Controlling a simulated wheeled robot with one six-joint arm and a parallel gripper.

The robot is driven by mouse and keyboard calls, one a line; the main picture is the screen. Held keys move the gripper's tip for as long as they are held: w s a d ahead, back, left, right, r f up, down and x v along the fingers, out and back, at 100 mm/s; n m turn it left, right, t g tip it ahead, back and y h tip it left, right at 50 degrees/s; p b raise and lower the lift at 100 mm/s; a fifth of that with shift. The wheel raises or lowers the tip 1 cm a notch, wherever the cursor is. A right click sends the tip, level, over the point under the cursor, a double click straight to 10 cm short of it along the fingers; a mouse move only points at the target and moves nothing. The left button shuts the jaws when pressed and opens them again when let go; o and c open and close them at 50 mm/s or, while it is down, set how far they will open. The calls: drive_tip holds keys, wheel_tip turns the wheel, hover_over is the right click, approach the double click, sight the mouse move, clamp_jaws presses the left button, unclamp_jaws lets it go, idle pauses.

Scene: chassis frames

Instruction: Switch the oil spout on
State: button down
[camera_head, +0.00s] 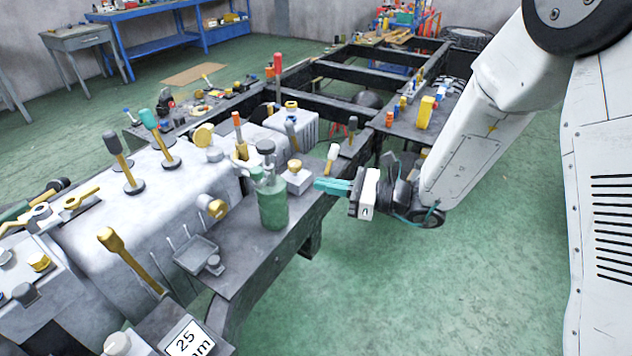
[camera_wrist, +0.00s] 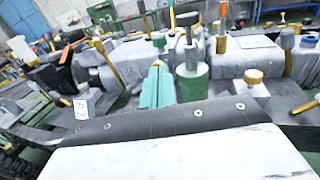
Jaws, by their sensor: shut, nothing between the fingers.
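A green can (camera_head: 272,205) with grey fittings on its top stands upright on the grey chassis shelf. It looks like the oil can, but I cannot make out the spout's switch. My gripper (camera_head: 322,185) has teal fingers, shut and empty. It is to the right of the can and apart from it, pointing left. In the wrist view my gripper (camera_wrist: 158,68) shows shut, with the green can (camera_wrist: 192,86) just to its right and beyond it.
A grey box with a yellow knob (camera_head: 294,178) stands close beside the can, near my fingertips. A white-headed lever (camera_head: 332,155) rises behind. A small tray (camera_head: 196,254) and a yellow lever (camera_head: 125,255) are at the left. The green floor at the right front is clear.

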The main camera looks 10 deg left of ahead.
sight(263, 173)
drive_tip(key=a, duration=0.4)
drive_tip(key=w+a, duration=0.1)
drive_tip(key=a, duration=0.6)
drive_tip(key=shift+w+a, duration=0.25)
drive_tip(key=shift+a, duration=0.15)
